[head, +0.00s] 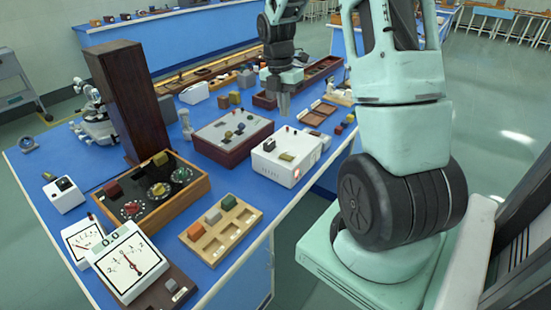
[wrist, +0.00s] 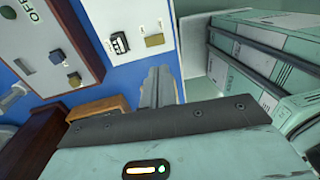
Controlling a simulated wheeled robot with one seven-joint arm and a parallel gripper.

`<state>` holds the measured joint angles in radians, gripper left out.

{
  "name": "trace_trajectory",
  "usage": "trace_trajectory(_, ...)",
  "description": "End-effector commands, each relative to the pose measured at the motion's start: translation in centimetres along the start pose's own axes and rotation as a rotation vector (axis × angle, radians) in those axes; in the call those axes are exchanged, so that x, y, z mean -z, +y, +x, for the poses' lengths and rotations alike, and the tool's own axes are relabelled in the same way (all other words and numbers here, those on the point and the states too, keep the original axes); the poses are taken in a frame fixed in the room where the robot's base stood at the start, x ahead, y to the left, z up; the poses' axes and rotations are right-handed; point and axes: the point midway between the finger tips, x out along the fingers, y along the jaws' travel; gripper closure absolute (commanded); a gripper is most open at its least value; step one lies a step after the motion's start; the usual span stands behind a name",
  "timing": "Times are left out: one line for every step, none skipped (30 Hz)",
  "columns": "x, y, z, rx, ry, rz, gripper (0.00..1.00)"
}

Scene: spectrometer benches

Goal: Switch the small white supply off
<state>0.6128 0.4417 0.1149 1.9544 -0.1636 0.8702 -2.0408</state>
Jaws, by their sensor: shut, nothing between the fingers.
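A white box (head: 288,160), which looks like the small white supply, stands near the bench's right edge. Its top carries a dark switch (head: 268,145), an olive-yellow block and a small red part; a reddish light shows on its front. In the wrist view the white box (wrist: 133,17) is at the top, with a black-and-white switch (wrist: 119,43) and a yellow block (wrist: 155,40). Which way the switch is set is too small to tell. My gripper (head: 284,112) is shut and empty, pointing down above the bench, apart from the box. Its fingers (wrist: 158,80) also show in the wrist view.
A maroon box with a pale top (head: 232,128) stands left of the white box. A compartment tray (head: 220,245), dial meters (head: 128,265) and a tall dark brown block (head: 132,100) are further left. Small trays (head: 318,115) lie behind. Bare blue bench (head: 262,190) shows in front.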

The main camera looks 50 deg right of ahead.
Motion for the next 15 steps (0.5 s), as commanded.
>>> trace_trajectory(0.0,0.0,0.0,0.0,0.0,0.0,1.0)
trace_trajectory(0.0,0.0,0.0,0.0,0.0,0.0,1.0)
trace_trajectory(0.0,0.0,-0.1,0.0,0.0,0.0,1.0)
trace_trajectory(0.0,0.0,0.0,0.0,0.0,-0.001,1.0)
trace_trajectory(0.1,0.0,0.0,0.0,0.0,-0.001,1.0)
trace_trajectory(0.1,0.0,0.0,0.0,0.0,-0.001,1.0)
trace_trajectory(0.1,0.0,0.0,0.0,0.0,-0.001,1.0)
trace_trajectory(0.1,0.0,0.0,0.001,0.0,-0.001,1.0)
trace_trajectory(0.1,0.0,0.2,0.001,0.001,-0.001,1.0)
trace_trajectory(0.1,0.0,0.3,0.002,0.001,-0.001,1.0)
trace_trajectory(0.1,0.0,0.6,0.003,0.002,-0.001,1.0)
trace_trajectory(0.1,0.0,1.0,0.003,0.002,-0.001,1.0)
trace_trajectory(0.1,0.0,1.3,0.004,0.002,-0.001,1.0)
trace_trajectory(0.1,-0.1,1.8,0.005,0.003,-0.001,1.0)
trace_trajectory(0.1,-0.1,2.4,0.004,0.003,-0.001,1.0)
